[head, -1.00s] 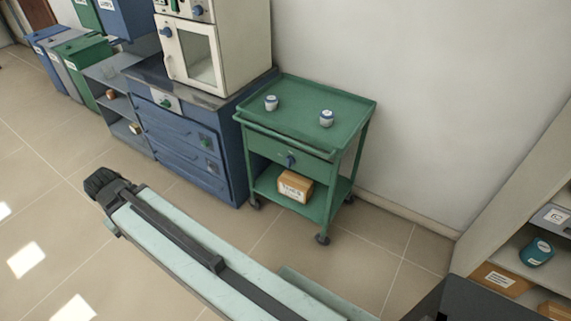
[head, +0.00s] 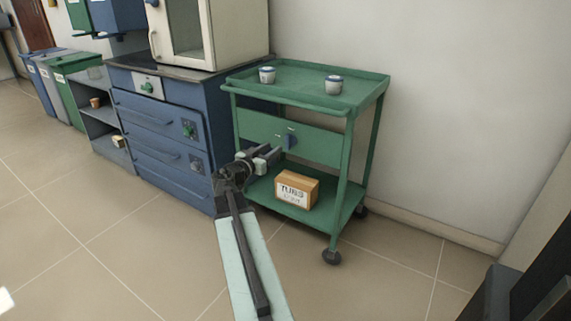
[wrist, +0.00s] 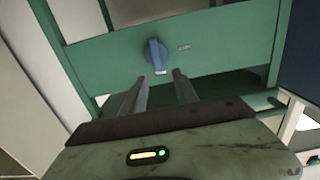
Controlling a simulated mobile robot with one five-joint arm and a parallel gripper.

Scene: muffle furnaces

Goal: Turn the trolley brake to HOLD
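The green trolley (head: 352,155) stands against the wall. Its brake knob (head: 290,141), a blue handle, is on the front panel; it also shows in the wrist view (wrist: 156,54), with a small pale label (wrist: 184,48) beside it. The label's lettering is too small to read. My gripper (head: 272,152) is in front of the panel, close to the knob and just left of it in the head view. In the wrist view my gripper (wrist: 160,80) has its two fingers apart with nothing between them, pointing at the knob and short of it.
Two small lidded tubs (head: 267,75) (head: 333,85) stand on the trolley's top. A cardboard box (head: 297,189) sits on its lower shelf. A blue cabinet (head: 165,140) carrying a white furnace (head: 208,35) is left of the trolley. The floor in front is clear.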

